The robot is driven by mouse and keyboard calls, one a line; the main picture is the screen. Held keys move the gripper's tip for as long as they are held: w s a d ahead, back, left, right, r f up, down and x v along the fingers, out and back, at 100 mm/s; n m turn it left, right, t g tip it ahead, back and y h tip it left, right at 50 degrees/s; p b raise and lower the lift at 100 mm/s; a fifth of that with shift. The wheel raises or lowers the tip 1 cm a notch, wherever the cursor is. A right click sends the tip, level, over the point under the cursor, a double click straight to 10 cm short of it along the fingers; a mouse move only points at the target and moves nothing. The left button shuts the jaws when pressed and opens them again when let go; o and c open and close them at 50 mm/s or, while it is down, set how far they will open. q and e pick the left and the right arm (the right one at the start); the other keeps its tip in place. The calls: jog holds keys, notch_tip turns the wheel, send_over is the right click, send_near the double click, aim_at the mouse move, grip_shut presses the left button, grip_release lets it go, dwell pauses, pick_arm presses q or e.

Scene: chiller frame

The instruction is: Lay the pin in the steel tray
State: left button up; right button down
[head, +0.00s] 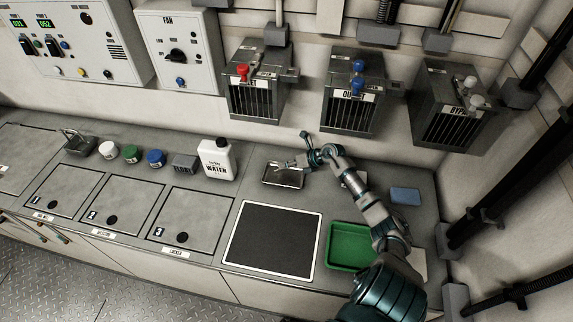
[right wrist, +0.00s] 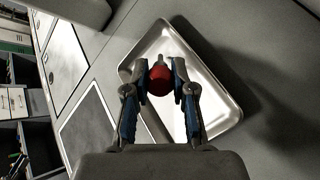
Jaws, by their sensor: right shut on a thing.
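The steel tray (head: 284,180) is a shallow shiny rectangle on the grey counter, right of the white water jug. It also fills much of the right wrist view (right wrist: 216,105). My right gripper (head: 279,164) is over the tray. In the right wrist view my right gripper (right wrist: 160,75) is shut on the pin (right wrist: 159,81), whose red rounded end shows between the fingertips. The rest of the pin is mostly hidden. The pin appears over the tray's inside; I cannot tell whether it touches the floor. My left gripper is not in view.
The white water jug (head: 216,160) stands left of the tray. A black mat with a white border (head: 273,240) lies in front, and a green tray (head: 350,258) sits to its right. Dark vented boxes (head: 352,105) hang on the wall behind. A blue block (head: 405,196) lies at right.

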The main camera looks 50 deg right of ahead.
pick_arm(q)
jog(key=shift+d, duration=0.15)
pick_arm(e)
jog(key=shift+d+f, duration=0.1)
jog(key=shift+d, duration=0.05)
jog(key=c, duration=0.9)
grip_release()
jog(key=shift+d, duration=0.1)
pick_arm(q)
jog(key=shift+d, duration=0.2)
pick_arm(e)
jog(key=shift+s+r, duration=0.2)
jog(key=shift+s, duration=0.1)
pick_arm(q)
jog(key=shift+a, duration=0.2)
pick_arm(e)
jog(key=shift+v, duration=5.55)
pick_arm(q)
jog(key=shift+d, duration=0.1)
pick_arm(e)
jog(key=shift+d, duration=0.1)
